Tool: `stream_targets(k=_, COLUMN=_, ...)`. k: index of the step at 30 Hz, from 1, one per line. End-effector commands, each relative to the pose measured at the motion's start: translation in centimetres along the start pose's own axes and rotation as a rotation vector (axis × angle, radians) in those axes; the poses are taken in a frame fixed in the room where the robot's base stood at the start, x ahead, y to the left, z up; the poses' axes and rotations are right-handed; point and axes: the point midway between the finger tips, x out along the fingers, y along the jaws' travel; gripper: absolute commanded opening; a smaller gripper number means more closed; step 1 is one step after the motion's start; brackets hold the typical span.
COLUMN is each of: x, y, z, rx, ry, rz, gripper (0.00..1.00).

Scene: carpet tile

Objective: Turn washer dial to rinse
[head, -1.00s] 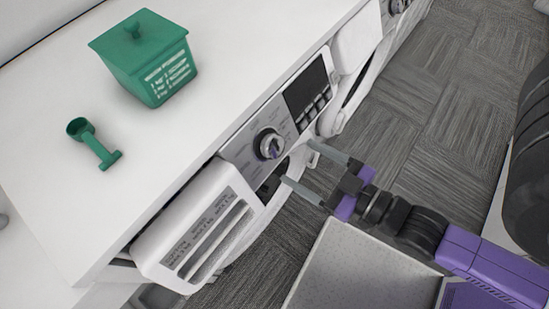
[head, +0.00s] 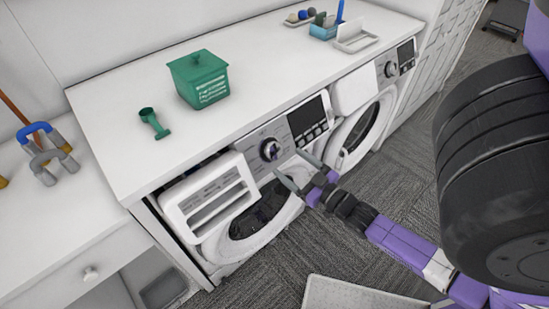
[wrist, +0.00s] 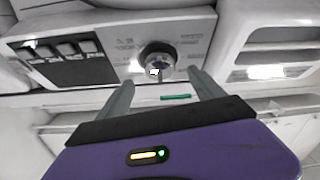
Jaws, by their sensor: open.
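The washer dial (head: 270,150) is a round silver knob on the grey control panel of the left washer (head: 262,208). In the wrist view the dial (wrist: 157,58) sits ahead of the fingertips, near the middle. My gripper (head: 289,167) is open, its two grey fingers pointing at the panel just right of and below the dial. In the wrist view the gripper (wrist: 160,84) has its fingers apart on either side below the dial, with nothing between them. They look apart from the dial. The panel's printed labels are too small to read.
The washer's detergent drawer (head: 208,194) sticks out left of the dial. A dark display with buttons (head: 309,118) is to its right. A green box (head: 199,80) and green scoop (head: 154,123) lie on the white counter (head: 110,120). A second washer (head: 362,125) stands right.

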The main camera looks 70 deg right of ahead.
Motion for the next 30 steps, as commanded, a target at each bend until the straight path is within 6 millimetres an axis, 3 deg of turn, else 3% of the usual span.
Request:
stream_targets(k=10, x=5.0, y=-0.1, z=-0.2, rx=0.0, ry=0.001, rz=-0.003, gripper=0.77)
stream_targets(k=22, x=6.0, y=-0.1, z=0.0, rx=0.0, ry=-0.001, rz=-0.002, gripper=0.77)
stream_targets(k=23, x=6.0, y=-0.1, z=0.0, rx=0.0, ry=-0.001, rz=-0.002, gripper=0.75)
stream_targets(k=30, x=5.9, y=-0.1, z=-0.1, rx=0.0, ry=-0.001, rz=-0.002, gripper=0.28)
